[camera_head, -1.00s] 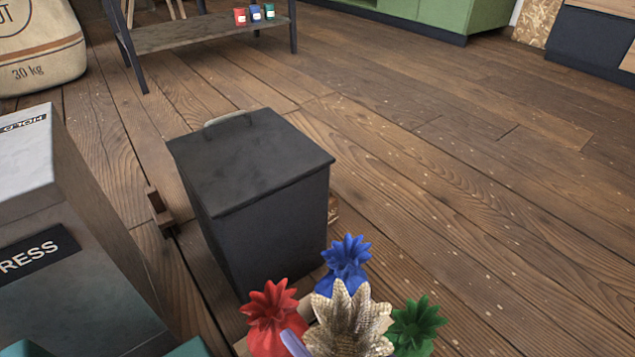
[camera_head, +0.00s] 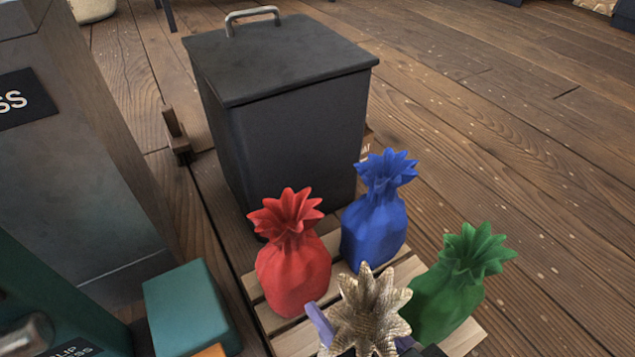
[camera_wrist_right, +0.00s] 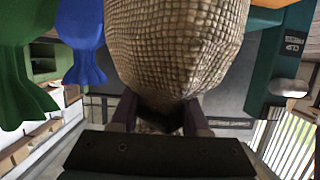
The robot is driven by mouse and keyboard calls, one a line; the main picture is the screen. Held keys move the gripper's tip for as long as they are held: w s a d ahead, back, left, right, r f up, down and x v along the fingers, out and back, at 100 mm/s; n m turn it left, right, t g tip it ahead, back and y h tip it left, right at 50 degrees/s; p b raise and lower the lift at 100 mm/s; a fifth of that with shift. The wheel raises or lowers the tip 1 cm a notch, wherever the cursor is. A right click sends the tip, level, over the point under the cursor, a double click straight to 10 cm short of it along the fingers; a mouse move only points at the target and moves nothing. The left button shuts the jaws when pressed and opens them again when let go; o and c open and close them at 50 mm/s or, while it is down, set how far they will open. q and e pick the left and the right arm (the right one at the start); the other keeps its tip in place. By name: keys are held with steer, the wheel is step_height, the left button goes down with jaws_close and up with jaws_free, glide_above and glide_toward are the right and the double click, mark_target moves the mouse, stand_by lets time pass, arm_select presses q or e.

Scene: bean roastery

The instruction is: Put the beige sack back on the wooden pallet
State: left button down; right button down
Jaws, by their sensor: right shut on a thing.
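The beige sack (camera_head: 368,312) has a frilled top and a coarse weave; it fills the top middle of the right wrist view (camera_wrist_right: 180,45). My right gripper (camera_wrist_right: 158,117) is shut on its neck; in the head view a purple finger shows beside the frill. The wooden pallet (camera_head: 410,268) has light slats and carries a red sack (camera_head: 293,270), a blue sack (camera_head: 374,228) and a green sack (camera_head: 447,298). The beige sack appears at the pallet's near side, in front of the others. Its base is hidden, so I cannot tell whether it touches the slats. My left gripper is not in view.
A dark lidded bin (camera_head: 295,125) stands just behind the pallet. A grey machine (camera_head: 70,160) stands at the left, with a teal block (camera_head: 190,308) at the near left. The plank floor (camera_head: 520,170) to the right is clear.

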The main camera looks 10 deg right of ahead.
mark_target(341, 321)
step_height(341, 321, down, 4)
steer(key=b, duration=0.2)
steer(key=shift+r+b, duration=0.25)
steer(key=shift+b, duration=0.05)
steer(key=shift+r, duration=0.15)
steer(key=c, duration=0.8)
jaws_free()
steer(key=shift+f, duration=0.25)
steer(key=o, duration=0.4)
